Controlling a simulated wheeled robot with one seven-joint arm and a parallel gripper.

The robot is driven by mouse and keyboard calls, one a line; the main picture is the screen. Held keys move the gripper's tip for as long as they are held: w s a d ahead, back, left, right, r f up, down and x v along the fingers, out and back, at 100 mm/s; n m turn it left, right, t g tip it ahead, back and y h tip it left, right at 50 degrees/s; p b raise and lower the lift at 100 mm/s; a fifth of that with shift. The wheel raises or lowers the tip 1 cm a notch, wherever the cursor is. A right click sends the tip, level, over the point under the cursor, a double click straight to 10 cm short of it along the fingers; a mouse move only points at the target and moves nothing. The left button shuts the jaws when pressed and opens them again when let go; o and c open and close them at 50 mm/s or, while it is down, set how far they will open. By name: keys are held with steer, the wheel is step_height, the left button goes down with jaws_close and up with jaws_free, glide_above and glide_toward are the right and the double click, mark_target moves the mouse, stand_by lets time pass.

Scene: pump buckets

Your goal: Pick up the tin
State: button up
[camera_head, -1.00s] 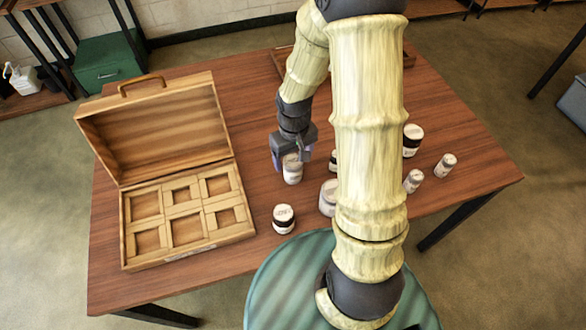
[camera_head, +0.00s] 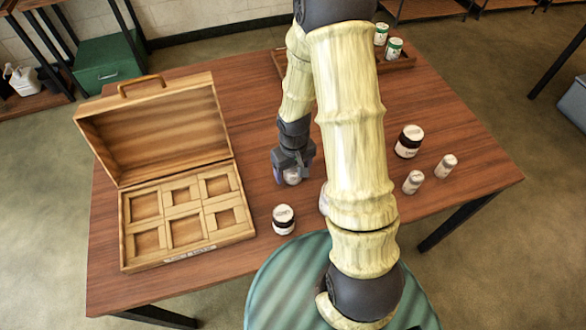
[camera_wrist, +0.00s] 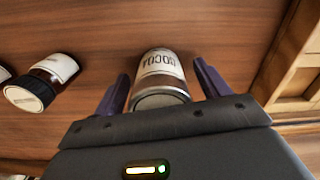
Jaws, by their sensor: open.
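The tin (camera_wrist: 160,75), a pale cylinder with a label reading COCOA, stands on the table between my gripper's two fingers in the wrist view. My gripper (camera_wrist: 163,88) is open, with one purple finger on each side of the tin. A gap shows between each finger and the tin in the wrist view.
A wooden box (camera_head: 188,249) with an open lid and empty compartments stands at left. A brown jar (camera_head: 408,141) and small bottles (camera_head: 413,182) are at right. A tray (camera_head: 403,62) holds green-labelled tins behind my arm.

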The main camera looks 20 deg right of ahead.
stand_by(0.4)
steer(key=c, duration=1.1)
step_height(320, 180, up, 10)
steer(key=shift+r+p, duration=0.1)
steer(key=shift+p, duration=0.45)
